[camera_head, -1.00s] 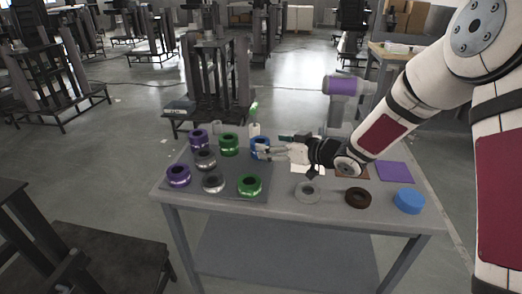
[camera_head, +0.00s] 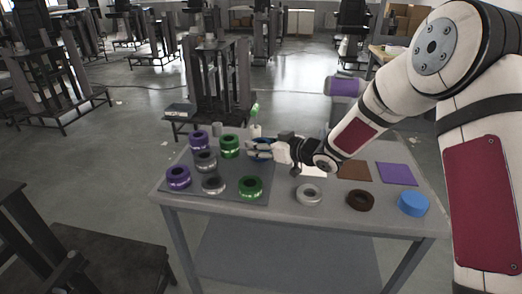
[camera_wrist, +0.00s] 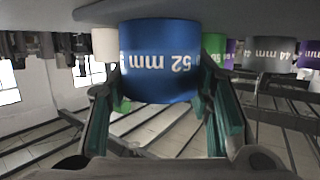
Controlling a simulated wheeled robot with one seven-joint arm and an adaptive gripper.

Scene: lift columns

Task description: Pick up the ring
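Several thick rings stand on a dark mat (camera_head: 237,194) on the left of the table. A blue ring (camera_head: 263,141) marked "52 mm" stands at the mat's back right, partly hidden by my gripper (camera_head: 259,151). In the wrist view the blue ring (camera_wrist: 160,62) fills the upper middle. The fingers of my gripper (camera_wrist: 162,108) stand on either side of it, seemingly with narrow gaps. Other rings on the mat include a back green ring (camera_head: 229,146), a front green ring (camera_head: 250,187), a purple ring (camera_head: 178,178) and a grey ring (camera_head: 212,185).
A light grey ring (camera_head: 309,194), a brown ring (camera_head: 359,200) and a blue round piece (camera_head: 412,204) lie along the front right. Brown (camera_head: 354,170) and purple (camera_head: 397,173) squares lie behind them. A small bottle (camera_head: 255,130) stands at the back edge.

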